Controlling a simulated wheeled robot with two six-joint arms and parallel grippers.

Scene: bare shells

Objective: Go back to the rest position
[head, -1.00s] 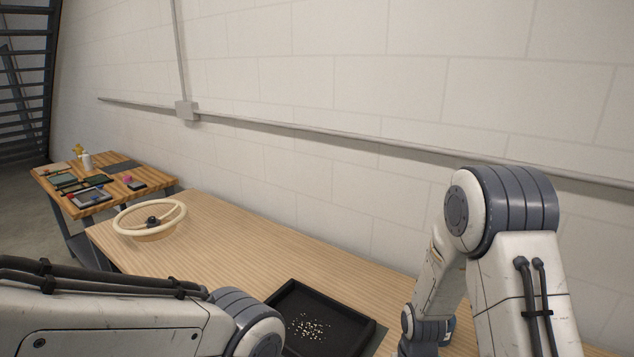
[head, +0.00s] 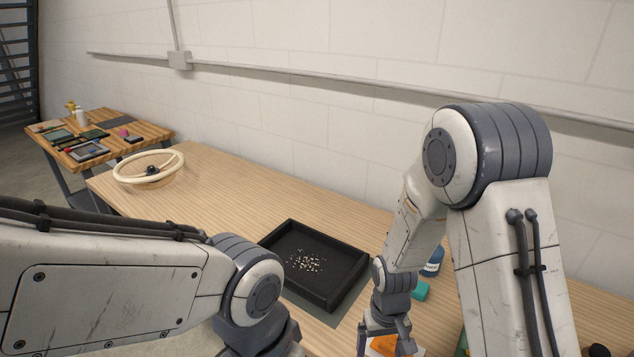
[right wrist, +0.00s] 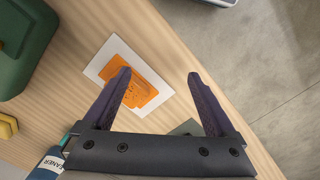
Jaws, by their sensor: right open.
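My right gripper (head: 388,341) is low over the front of the wooden table (head: 215,205) in the head view, partly cut off by the bottom edge. In the right wrist view its two fingers (right wrist: 160,88) are apart with nothing between them. Beneath them lies a white card with an orange print (right wrist: 138,86), beside the table edge. My left arm reaches in from the left in the head view, but its gripper is out of the picture.
A black tray (head: 340,291) holds several small pale bits. A steering wheel (head: 121,177) lies at the table's far left. A blue bottle (head: 433,262) and a teal block (head: 420,290) stand by my right arm. A green case (right wrist: 20,45) lies left in the wrist view.

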